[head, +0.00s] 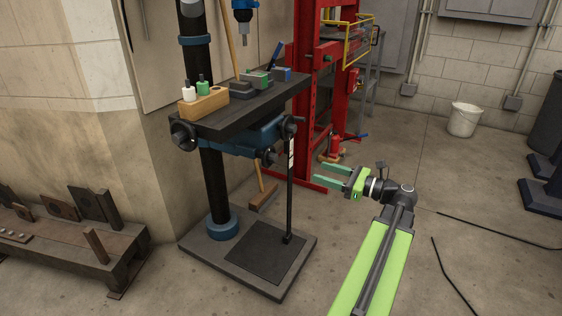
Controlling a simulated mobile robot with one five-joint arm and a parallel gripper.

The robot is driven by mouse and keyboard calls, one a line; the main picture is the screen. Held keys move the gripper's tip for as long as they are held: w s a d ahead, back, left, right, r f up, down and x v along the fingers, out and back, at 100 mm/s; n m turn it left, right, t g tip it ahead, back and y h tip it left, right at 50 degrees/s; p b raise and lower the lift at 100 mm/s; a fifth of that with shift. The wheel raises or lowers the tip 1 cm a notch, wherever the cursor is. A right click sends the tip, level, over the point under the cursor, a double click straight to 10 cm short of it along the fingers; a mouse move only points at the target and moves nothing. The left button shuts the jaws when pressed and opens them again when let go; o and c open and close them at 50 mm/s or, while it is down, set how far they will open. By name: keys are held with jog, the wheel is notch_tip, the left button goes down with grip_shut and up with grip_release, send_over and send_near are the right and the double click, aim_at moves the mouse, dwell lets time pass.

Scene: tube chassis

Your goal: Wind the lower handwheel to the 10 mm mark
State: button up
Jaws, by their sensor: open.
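A drill press stands left of centre with a dark table (240,112) on a blue support. Dark handwheels show at its left end (183,134), its right end (290,127) and lower down at the front (268,157). The front one sits lowest in the picture. A thin black upright post (290,195) stands under the right end, with a small pale strip near its top; no marks on it are readable. My gripper (319,173) is open and empty, its two green fingers pointing left. It is right of the post and handwheels, apart from them in the picture.
A wooden block (204,102) with bottles and several small items lie on the table. A red press frame (312,100) stands behind. A low rack (65,240) is at left. Black cables (455,278) lie on the floor at right. A white bucket (463,121) stands further back.

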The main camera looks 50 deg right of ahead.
aim_at(276, 159)
jog(key=x, duration=1.6)
jog(key=shift+w, duration=0.1)
jog(key=shift+c, duration=0.2)
grip_shut()
